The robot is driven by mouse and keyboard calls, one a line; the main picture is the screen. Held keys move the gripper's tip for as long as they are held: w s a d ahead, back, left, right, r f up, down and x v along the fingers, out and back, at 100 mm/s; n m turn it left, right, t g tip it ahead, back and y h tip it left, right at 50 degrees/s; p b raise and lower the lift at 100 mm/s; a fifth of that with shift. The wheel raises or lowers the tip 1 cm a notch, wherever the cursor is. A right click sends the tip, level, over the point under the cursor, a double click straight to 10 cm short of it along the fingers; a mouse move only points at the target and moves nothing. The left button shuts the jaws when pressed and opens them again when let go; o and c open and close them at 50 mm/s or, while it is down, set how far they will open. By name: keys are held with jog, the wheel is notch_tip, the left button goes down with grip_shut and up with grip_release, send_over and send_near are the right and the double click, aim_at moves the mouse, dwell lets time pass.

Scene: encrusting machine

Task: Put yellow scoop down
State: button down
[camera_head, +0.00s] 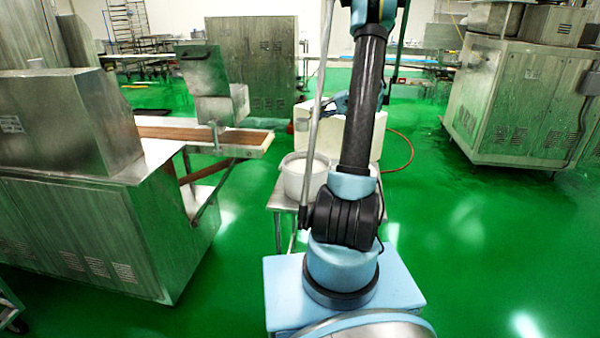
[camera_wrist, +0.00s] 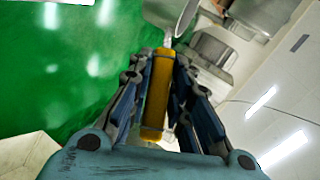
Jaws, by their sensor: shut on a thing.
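The yellow scoop has a yellow handle (camera_wrist: 157,95) and a grey metal scoop head (camera_wrist: 168,14), which is cut off by the top edge of the wrist view. My gripper (camera_wrist: 158,78) is shut on the yellow handle, with one finger on each side of it. The scoop head points away from my gripper. Green floor lies behind the scoop on the left of the wrist view.
A white bucket (camera_head: 304,178) stands on a small metal table (camera_head: 283,200) just left of my arm. A white box (camera_head: 376,142) is behind it. A large metal machine with a brown conveyor belt (camera_head: 205,135) fills the left. Another metal machine (camera_head: 515,105) stands at right. Green floor (camera_head: 480,250) is clear at lower right.

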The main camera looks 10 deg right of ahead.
jog(key=shift+m+t, duration=0.3)
jog(key=shift+s+a+f, duration=0.2)
jog(key=shift+s+f, duration=0.7)
jog(key=shift+f, duration=1.75)
jog(key=shift+s+a+f, duration=0.15)
jog(key=shift+s+f, duration=0.8)
jog(key=shift+f, duration=1.65)
jog(key=shift+s+a+f, duration=0.2)
jog(key=shift+s+f, duration=0.7)
jog(key=shift+f, duration=1.75)
jog(key=shift+f, duration=0.1)
jog(key=c, duration=1.5)
grip_release()
jog(key=shift+o, duration=0.2)
